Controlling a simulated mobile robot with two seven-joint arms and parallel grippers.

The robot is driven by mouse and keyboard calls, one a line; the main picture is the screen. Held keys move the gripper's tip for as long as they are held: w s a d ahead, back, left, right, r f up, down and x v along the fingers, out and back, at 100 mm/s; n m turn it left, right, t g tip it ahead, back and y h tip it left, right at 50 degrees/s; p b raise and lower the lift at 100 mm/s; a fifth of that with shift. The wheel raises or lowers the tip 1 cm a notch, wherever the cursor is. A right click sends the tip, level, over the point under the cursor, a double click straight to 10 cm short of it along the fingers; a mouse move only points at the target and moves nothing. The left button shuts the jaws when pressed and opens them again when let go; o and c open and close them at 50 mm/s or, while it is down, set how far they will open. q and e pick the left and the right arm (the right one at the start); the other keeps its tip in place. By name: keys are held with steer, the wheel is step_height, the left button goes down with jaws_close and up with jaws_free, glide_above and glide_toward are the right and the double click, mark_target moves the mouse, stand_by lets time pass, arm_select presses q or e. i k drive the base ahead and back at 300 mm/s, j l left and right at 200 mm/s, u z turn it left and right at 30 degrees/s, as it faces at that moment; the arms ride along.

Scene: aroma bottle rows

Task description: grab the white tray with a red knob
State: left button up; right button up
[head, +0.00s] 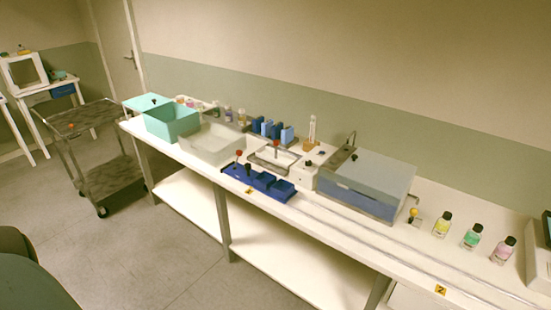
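The white tray (290,158) with a metal-looking frame stands on the long white bench, between the white bin and the grey-lidded box. A red knob (276,143) on a dark stem rises at it. A second red knob (239,152) stands at the back left of the dark blue block, close to the white tray. Neither of my grippers shows in the head view.
The dark blue block (262,182) sits in front of the tray. A white bin (212,147) and teal bin (171,121) are to the left. A large grey-lidded box (372,175) is to the right. Blue racks (272,130) stand behind. Several small bottles (472,237) stand at far right.

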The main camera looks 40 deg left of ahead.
mark_target(281, 160)
steer(key=i+j+u, duration=0.15)
steer(key=j, duration=0.45)
steer(key=i+j+u, duration=0.2)
steer(key=i+j, duration=0.2)
steer(key=j, duration=0.15)
steer(key=i+j+u, duration=0.15)
steer(key=i+j, duration=0.15)
steer(key=j, duration=0.25)
steer(key=i+j+u, duration=0.15)
steer(key=i+j, duration=0.2)
steer(key=j, duration=0.15)
